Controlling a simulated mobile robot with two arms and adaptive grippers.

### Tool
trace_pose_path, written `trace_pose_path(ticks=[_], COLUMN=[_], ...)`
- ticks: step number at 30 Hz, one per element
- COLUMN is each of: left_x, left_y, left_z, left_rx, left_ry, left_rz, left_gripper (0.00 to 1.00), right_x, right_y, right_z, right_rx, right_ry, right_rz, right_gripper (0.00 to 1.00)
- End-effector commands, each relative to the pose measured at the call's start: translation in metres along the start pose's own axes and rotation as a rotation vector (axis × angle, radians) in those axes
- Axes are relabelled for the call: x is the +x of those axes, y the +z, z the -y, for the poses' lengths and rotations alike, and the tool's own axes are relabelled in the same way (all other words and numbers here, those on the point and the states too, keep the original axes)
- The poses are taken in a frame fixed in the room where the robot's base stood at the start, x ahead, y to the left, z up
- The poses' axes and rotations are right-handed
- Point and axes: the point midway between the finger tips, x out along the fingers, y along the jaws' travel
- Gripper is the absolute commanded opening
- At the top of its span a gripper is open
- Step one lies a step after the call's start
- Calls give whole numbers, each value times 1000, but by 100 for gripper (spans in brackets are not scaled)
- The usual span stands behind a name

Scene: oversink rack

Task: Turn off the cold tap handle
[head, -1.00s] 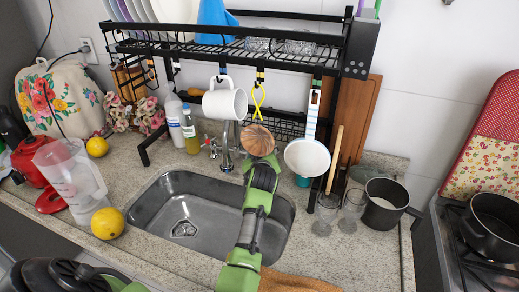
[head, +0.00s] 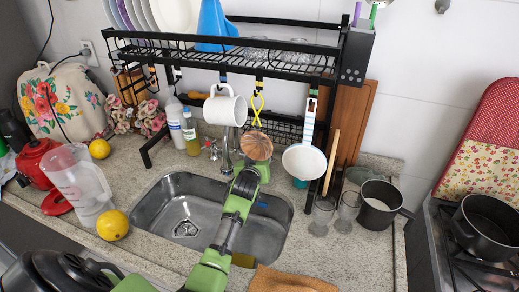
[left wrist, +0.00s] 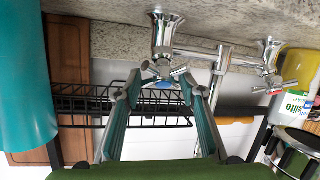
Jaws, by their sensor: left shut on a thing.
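In the left wrist view, which looks upside down, the cold tap handle (left wrist: 163,84) has a blue mark and sits on a chrome valve (left wrist: 165,35). My left gripper (left wrist: 163,88) has its two teal fingers on either side of this handle, shut on it. In the head view the left arm reaches over the sink to the wall behind it; its fingertips and the cold handle are hidden there. The hot tap handle (left wrist: 284,88), with a red mark, stands apart to the right. The chrome spout (head: 227,158) is beside my gripper. My right gripper is not in view.
A black rack (head: 318,150) spans the sink (head: 155,207). Glasses (head: 323,212) and a dark pot (head: 377,212) stand right of the sink.

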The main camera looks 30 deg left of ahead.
Motion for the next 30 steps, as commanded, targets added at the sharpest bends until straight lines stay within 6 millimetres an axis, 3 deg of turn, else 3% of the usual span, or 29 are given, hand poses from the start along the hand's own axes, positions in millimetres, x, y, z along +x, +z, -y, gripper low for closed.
trace_pose_path(ticks=[1, 5, 30], left_x=[-1, -1, 0], left_y=[-3, 0, 1], left_z=[2, 1, -1], left_rx=[43, 101, 95], left_ry=[21, 63, 65], left_rz=[4, 3, 0], left_gripper=[15, 15, 15], right_x=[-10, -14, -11], right_y=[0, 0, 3], right_z=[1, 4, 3], right_rx=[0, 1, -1], right_ry=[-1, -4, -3], right_rz=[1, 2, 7], right_gripper=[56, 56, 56])
